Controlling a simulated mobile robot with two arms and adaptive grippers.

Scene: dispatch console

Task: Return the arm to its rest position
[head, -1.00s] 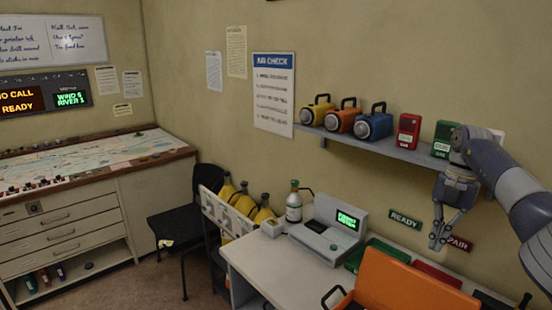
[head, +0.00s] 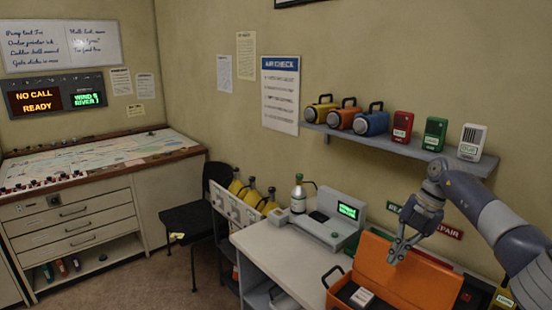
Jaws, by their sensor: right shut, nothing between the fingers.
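My right arm comes in from the right edge, in front of the wall and below the shelf. My right gripper (head: 397,256) points down, shut and empty, in front of or just above the raised lid of the orange case (head: 432,290). I cannot tell whether it touches the lid. My left gripper is not in view.
The wall shelf (head: 395,146) holds several lamps and boxes, including a white device (head: 472,141) close to my arm. A tester with a green screen (head: 335,226) stands on the white desk (head: 265,247). A black chair (head: 197,219) stands left of the desk.

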